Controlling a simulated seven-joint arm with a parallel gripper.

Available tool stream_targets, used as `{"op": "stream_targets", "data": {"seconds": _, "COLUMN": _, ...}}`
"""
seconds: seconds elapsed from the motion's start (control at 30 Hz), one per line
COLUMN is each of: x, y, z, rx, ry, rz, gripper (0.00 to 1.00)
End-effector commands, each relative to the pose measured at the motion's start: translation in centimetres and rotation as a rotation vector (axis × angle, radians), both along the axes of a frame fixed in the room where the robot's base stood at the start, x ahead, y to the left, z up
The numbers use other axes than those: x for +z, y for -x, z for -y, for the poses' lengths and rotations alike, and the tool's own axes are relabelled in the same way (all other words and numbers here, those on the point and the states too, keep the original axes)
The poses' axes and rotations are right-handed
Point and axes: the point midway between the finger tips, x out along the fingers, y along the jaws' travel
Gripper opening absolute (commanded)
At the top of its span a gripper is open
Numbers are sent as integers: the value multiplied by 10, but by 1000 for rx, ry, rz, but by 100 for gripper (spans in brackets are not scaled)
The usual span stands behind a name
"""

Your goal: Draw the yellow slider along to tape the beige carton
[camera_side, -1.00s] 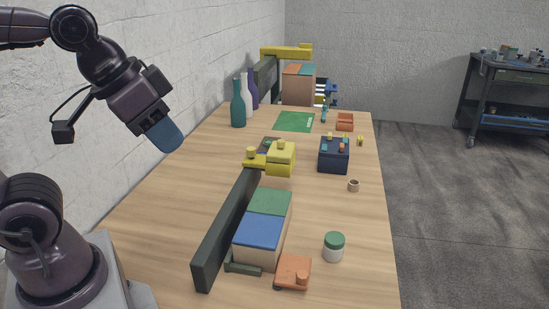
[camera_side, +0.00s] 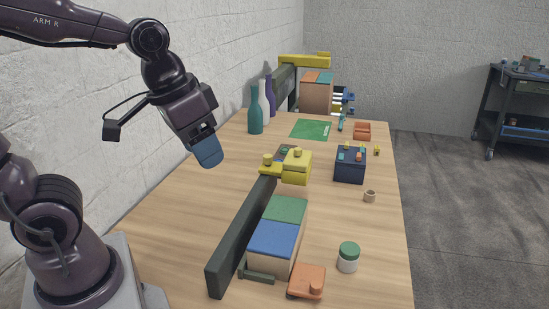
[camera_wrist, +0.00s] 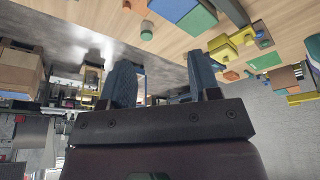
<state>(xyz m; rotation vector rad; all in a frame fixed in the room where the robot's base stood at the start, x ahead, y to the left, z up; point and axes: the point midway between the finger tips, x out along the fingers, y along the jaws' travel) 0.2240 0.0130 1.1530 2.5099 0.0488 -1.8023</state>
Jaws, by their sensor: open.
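A beige carton (camera_side: 268,263) with blue and green top flaps lies beside a long dark rail (camera_side: 228,258) in the front of the side view; it also shows at the top of the wrist view (camera_wrist: 178,8). The yellow slider (camera_side: 296,168), with a yellow knob (camera_side: 267,159) at its left, sits at the far end of that rail, just beyond the green flap. It shows in the wrist view too (camera_wrist: 221,48). My gripper (camera_side: 209,156) is open and empty, high above the table, left of the slider and apart from it. Both fingers (camera_wrist: 160,82) show in the wrist view.
An orange block with a knob (camera_side: 307,281) and a green-lidded jar (camera_side: 348,257) stand near the carton. A navy box (camera_side: 350,166) and a small cup (camera_side: 370,196) are to the right.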

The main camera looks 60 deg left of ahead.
Motion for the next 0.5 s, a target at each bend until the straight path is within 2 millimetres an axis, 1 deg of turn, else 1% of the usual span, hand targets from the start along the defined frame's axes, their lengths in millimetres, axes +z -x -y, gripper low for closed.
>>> {"op": "stream_targets", "data": {"seconds": 0.03, "x": -4, "y": -15, "z": -8, "rx": 31, "ry": 9, "rz": -43, "gripper": 56}}
{"op": "stream_targets", "data": {"seconds": 0.17, "x": -13, "y": -56, "z": -32, "rx": 157, "ry": 29, "rz": -121, "gripper": 56}}
{"op": "stream_targets", "data": {"seconds": 0.2, "x": -17, "y": -69, "z": -41, "rx": 206, "ry": 32, "rz": -141, "gripper": 56}}
{"op": "stream_targets", "data": {"seconds": 0.27, "x": -24, "y": -88, "z": -55, "rx": 287, "ry": 33, "rz": -170, "gripper": 56}}
{"op": "stream_targets", "data": {"seconds": 0.3, "x": -29, "y": -101, "z": -66, "rx": 344, "ry": 32, "rz": -187, "gripper": 56}}
{"op": "stream_targets", "data": {"seconds": 0.37, "x": -39, "y": -119, "z": -82, "rx": 436, "ry": 25, "rz": -209, "gripper": 56}}
{"op": "stream_targets", "data": {"seconds": 0.4, "x": -46, "y": -132, "z": -94, "rx": 500, "ry": 17, "rz": -221, "gripper": 56}}
{"op": "stream_targets", "data": {"seconds": 0.47, "x": -58, "y": -149, "z": -112, "rx": 599, "ry": 0, "rz": -236, "gripper": 56}}
{"op": "stream_targets", "data": {"seconds": 0.5, "x": -66, "y": -160, "z": -124, "rx": 666, "ry": -14, "rz": -243, "gripper": 56}}
